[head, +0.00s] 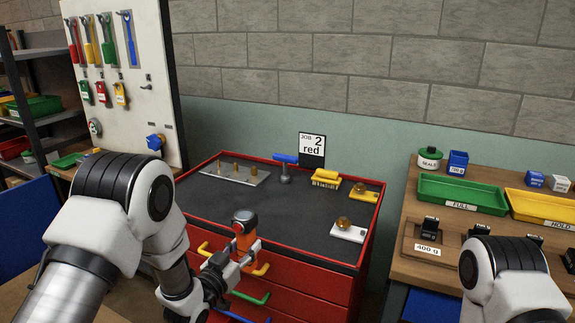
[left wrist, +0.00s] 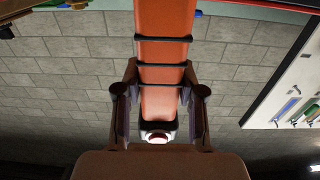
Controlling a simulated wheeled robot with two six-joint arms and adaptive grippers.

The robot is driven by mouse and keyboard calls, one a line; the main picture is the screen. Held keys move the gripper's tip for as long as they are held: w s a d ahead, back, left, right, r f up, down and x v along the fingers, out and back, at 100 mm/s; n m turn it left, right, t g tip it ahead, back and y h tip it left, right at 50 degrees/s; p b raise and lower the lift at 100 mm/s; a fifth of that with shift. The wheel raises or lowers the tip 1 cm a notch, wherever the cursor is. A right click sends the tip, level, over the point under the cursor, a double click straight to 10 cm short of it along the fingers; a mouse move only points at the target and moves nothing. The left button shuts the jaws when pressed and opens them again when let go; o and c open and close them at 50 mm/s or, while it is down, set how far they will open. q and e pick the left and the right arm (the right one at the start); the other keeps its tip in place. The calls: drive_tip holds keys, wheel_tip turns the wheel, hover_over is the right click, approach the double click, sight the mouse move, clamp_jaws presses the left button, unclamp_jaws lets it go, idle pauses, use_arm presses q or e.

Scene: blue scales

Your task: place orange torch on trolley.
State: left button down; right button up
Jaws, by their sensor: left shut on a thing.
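My left gripper (head: 243,258) is shut on the orange torch (head: 246,241) and holds it roughly upright, its dark head up. In the head view the torch overlaps the front edge of the red trolley (head: 320,258); I cannot tell whether it is over the dark top or in front of it. In the left wrist view the orange torch (left wrist: 162,50) with black bands runs between the two fingers of the left gripper (left wrist: 160,100). My right arm shows at the lower right, but its gripper is out of view.
The trolley top holds a brass-peg block (head: 235,174), a blue-handled tool (head: 285,165), a job sign (head: 312,150) and yellow and white pieces with brass knobs along the right. Its front middle is clear. A bench with green (head: 462,193) and yellow trays stands right; a tool board (head: 125,80) stands left.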

use_arm(q)
drive_tip(key=shift+n+y, duration=0.3)
drive_tip(key=shift+y, duration=0.2)
drive_tip(key=s+f, duration=0.1)
drive_tip(key=f, duration=0.1)
drive_tip(key=s+f, duration=0.1)
drive_tip(key=f, duration=0.1)
drive_tip(key=s+f+p, duration=0.1)
drive_tip(key=f, duration=0.2)
drive_tip(key=shift+d, duration=0.25)
drive_tip(key=n+t+y, duration=0.1)
drive_tip(key=n+y, duration=0.2)
drive_tip(key=y, duration=0.2)
approach(249, 273)
drive_tip(key=a+r, duration=0.2)
drive_tip(key=a, duration=0.3)
drive_tip(key=shift+w+d+r+p, duration=0.1)
drive_tip(key=shift+w+d+p, duration=0.05)
drive_tip(key=shift+p, duration=0.2)
drive_tip(key=shift+w+r, duration=0.1)
